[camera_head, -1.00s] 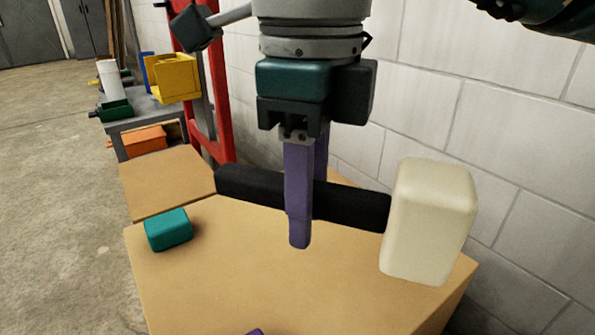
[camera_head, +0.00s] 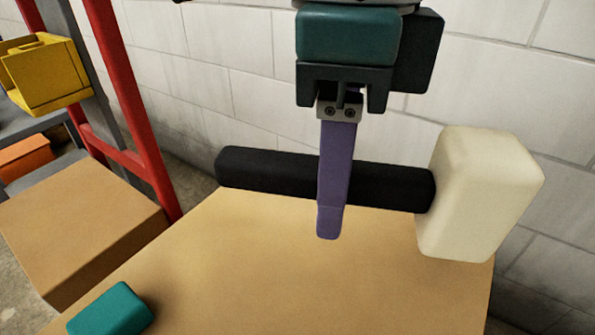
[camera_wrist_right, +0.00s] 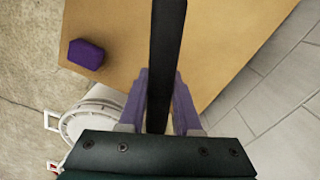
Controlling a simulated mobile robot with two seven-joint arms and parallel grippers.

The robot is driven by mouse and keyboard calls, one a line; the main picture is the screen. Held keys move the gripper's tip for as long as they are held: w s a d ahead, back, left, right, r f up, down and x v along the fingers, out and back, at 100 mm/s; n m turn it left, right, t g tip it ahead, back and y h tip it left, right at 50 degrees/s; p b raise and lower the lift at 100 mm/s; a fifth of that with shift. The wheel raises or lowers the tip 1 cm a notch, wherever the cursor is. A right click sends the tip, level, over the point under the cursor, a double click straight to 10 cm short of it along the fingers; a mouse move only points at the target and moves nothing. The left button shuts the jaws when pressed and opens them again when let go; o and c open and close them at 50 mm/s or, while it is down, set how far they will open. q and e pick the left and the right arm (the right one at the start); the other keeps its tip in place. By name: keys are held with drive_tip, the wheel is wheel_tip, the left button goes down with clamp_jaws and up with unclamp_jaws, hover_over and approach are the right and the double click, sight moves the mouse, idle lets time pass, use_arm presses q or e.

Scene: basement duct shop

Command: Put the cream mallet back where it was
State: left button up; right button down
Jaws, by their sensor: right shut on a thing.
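The cream mallet has a blocky cream head (camera_head: 482,195) and a thick black handle (camera_head: 265,172). It lies sideways in the head view, head to the right, in front of the white wall. My right gripper (camera_head: 333,232) has purple fingers and is shut on the black handle, pointing down. In the right wrist view the handle (camera_wrist_right: 166,50) runs between the two fingers (camera_wrist_right: 160,78). The mallet appears held above the tan tabletop (camera_head: 300,290); the gap is hard to judge. My left gripper is not in view.
A teal block (camera_head: 112,312) sits on the tan top at lower left. A purple block (camera_wrist_right: 86,54) shows near its edge in the wrist view. A lower tan box (camera_head: 80,225), a red upright frame (camera_head: 125,110) and a yellow bin (camera_head: 45,78) stand left. The middle of the top is clear.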

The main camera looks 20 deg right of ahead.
drive_tip(key=b, duration=0.3)
hover_over(320, 307)
wheel_tip(320, 307, down, 11)
drive_tip(key=shift+r, duration=0.1)
wheel_tip(320, 307, down, 4)
drive_tip(key=shift+r+b, duration=0.2)
drive_tip(key=shift+b, duration=0.35)
drive_tip(key=shift+f, duration=0.35)
